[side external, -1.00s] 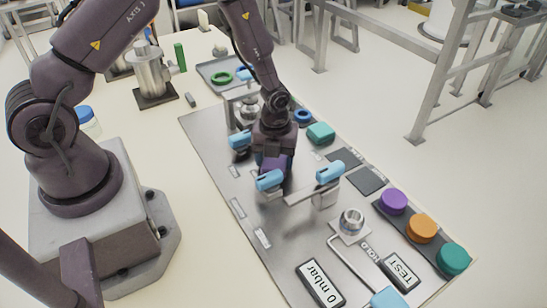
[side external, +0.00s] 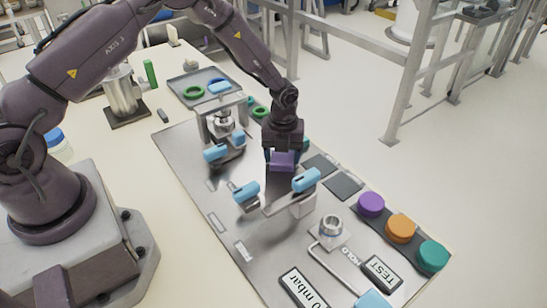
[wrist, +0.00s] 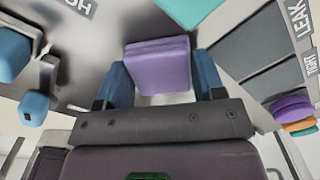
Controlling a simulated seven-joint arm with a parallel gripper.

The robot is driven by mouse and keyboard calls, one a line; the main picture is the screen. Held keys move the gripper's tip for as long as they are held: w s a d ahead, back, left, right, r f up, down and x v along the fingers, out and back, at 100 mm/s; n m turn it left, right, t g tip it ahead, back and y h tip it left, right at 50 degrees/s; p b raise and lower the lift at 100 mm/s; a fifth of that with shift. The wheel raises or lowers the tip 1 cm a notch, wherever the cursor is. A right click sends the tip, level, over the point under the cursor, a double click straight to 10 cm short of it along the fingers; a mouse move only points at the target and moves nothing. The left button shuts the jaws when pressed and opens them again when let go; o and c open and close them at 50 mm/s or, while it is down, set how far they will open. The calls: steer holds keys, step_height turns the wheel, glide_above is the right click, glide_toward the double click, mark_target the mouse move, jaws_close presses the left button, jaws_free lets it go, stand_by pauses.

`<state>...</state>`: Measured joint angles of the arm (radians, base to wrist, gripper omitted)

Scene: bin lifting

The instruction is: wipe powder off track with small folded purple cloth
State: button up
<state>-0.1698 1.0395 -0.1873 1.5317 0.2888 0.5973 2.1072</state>
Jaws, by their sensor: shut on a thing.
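My gripper (side external: 283,150) is shut on the small folded purple cloth (side external: 282,161), over the metal panel (side external: 180,160). In the wrist view the purple cloth (wrist: 158,62) sits between the two blue fingertips of my gripper (wrist: 160,82). Its folded layers show at the far edge. I cannot tell whether the cloth touches the panel. A metal bar (side external: 285,203) with light blue handles (side external: 306,180) lies just in front of the gripper; I cannot tell if it is the track. No powder can be made out.
A metal stand (side external: 222,115) with more light blue handles is left of my gripper. A teal block is partly hidden behind the gripper; the wrist view shows a teal block (wrist: 195,10). Dark pads (side external: 343,185) and purple, orange and teal buttons (side external: 401,229) line the right side.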

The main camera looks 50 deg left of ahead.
steer(key=shift+r, duration=4)
